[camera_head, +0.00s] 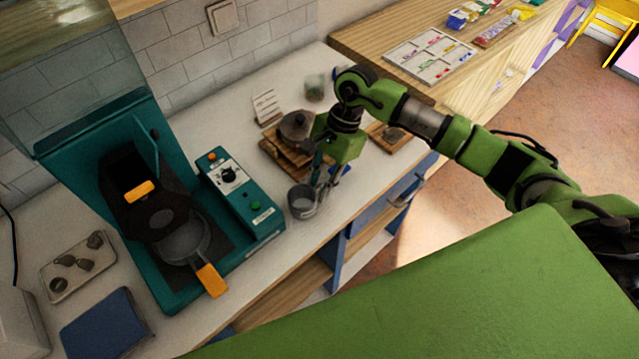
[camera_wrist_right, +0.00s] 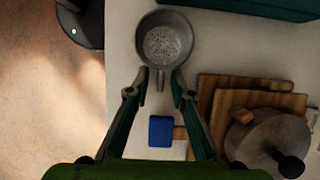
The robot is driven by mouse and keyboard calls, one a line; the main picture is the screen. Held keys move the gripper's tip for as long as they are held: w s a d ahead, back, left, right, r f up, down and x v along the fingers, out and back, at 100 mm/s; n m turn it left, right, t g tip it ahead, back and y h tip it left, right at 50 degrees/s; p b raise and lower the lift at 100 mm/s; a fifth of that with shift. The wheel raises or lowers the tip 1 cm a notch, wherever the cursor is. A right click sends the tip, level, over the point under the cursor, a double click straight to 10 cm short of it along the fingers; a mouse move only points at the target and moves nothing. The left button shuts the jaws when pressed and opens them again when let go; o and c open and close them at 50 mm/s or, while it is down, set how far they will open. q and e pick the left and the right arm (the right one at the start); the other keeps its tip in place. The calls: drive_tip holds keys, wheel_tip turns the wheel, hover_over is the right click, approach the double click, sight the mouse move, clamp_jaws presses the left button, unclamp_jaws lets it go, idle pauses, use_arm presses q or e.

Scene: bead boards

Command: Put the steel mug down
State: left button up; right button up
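The steel mug (camera_head: 302,203) is by the front of the white worktop, to the right of the teal machine. In the right wrist view the mug (camera_wrist_right: 165,42) is upright, seen from above, with grey speckled contents or bottom, and its handle (camera_wrist_right: 160,80) points toward my gripper. My right gripper (camera_head: 322,184) is behind the mug and close to it. In the wrist view the fingertips of this gripper (camera_wrist_right: 159,78) stand apart on both sides of the handle, with gaps showing. The mug appears to stand on the worktop. My left gripper is not in view.
A lidded pot (camera_head: 297,127) on wooden boards (camera_head: 284,158) stands behind the gripper. A blue-headed tool (camera_wrist_right: 161,131) lies under the fingers. The teal machine (camera_head: 262,205) is left of the mug. The worktop's front edge is close.

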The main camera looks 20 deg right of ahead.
drive_tip(key=shift+r, duration=0.2)
drive_tip(key=shift+w+d+r, duration=0.15)
drive_tip(key=shift+r, duration=0.05)
drive_tip(key=b+v, duration=0.4)
drive_tip(key=v, duration=0.7)
drive_tip(key=shift+r, duration=0.25)
